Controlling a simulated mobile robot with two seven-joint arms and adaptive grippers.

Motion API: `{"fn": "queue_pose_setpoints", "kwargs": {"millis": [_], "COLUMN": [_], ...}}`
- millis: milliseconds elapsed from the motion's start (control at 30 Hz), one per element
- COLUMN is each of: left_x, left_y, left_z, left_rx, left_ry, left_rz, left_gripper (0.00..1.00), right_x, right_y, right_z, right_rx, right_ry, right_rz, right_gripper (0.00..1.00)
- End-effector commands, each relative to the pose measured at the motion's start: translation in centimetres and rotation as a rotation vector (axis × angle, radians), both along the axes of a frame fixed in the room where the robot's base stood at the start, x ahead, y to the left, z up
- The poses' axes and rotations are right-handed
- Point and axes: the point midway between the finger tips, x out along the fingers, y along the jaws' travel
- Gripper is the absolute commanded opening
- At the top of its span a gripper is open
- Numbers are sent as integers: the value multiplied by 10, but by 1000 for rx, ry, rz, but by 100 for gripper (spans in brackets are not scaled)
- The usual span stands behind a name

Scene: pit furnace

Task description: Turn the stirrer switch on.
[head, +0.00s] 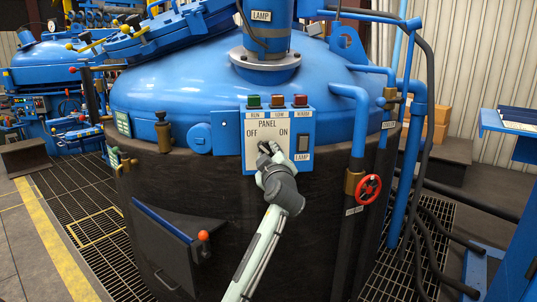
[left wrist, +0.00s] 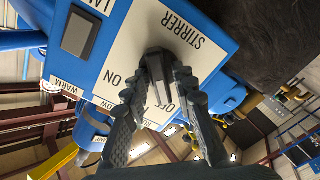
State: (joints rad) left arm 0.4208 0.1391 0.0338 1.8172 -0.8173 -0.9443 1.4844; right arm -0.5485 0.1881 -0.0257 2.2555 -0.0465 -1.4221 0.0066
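The stirrer switch is a dark knob on a white-faced panel (head: 260,140) marked OFF and ON, on the blue furnace lid's front. In the left wrist view, the knob (left wrist: 158,72) stands beneath the STIRRER lettering. My left gripper (head: 266,150) is at the switch; in the left wrist view, its fingers (left wrist: 160,82) converge on the knob from both sides and appear closed on it. The fingers hide part of the knob and lettering, so I cannot tell its exact setting. My right gripper is not in view.
A separate lamp rocker (head: 302,144) is at the panel's right, and green, orange and red indicators (head: 277,101) sit on top. A red handwheel (head: 368,188) and blue pipes are to the right. An orange-knobbed lever (head: 203,236) is lower left.

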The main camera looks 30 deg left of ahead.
Motion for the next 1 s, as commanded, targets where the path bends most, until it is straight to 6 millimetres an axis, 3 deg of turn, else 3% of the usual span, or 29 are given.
{"fn": "queue_pose_setpoints", "kwargs": {"millis": [33,167,633,1000], "left_x": [0,0,0,1], "left_y": [0,0,-1,-2], "left_z": [0,0,0,1], "left_rx": [0,0,43,250], "left_ry": [0,0,40,225], "left_rz": [0,0,-1,-1], "left_gripper": [16,0,0,0], "right_x": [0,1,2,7], "right_y": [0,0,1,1], "right_z": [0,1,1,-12], "right_rx": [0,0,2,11], "right_ry": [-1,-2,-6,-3], "right_rz": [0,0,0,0], "right_gripper": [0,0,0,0]}}
